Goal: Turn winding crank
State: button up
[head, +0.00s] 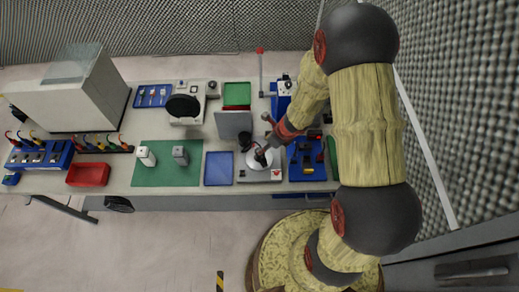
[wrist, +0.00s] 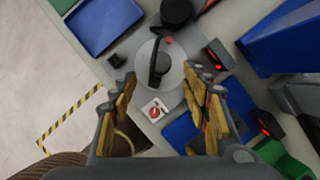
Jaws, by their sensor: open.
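The winding crank is a dark bar (wrist: 161,62) lying across a round light-grey disc (wrist: 146,72) on a grey base plate, with a small red spot near its far end. In the head view the disc (head: 270,165) is at the middle right of the bench, partly hidden by my gripper (head: 262,153). In the wrist view my gripper (wrist: 160,80) is open and empty, its yellow-padded fingers on either side of the disc's near half. I cannot tell how high the fingers are above the crank. A white label with a red mark (wrist: 155,110) is on the base plate.
A blue tray (head: 219,168) lies left of the disc and a blue holder with dark parts (head: 306,172) lies right. A grey upright panel (head: 234,124) stands behind. A black round part (wrist: 177,11) is close beyond the crank.

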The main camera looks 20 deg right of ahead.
jog(key=b+x, duration=0.1)
jog(key=x, duration=0.6)
jog(key=shift+f, duration=0.35)
jog(key=c, duration=0.3)
jog(key=c, duration=0.8)
jog(key=shift+c, duration=0.2)
jog(key=shift+w+a+m+b, duration=0.1)
jog(key=shift+m+b, duration=0.3)
jog(key=shift+b, duration=0.4)
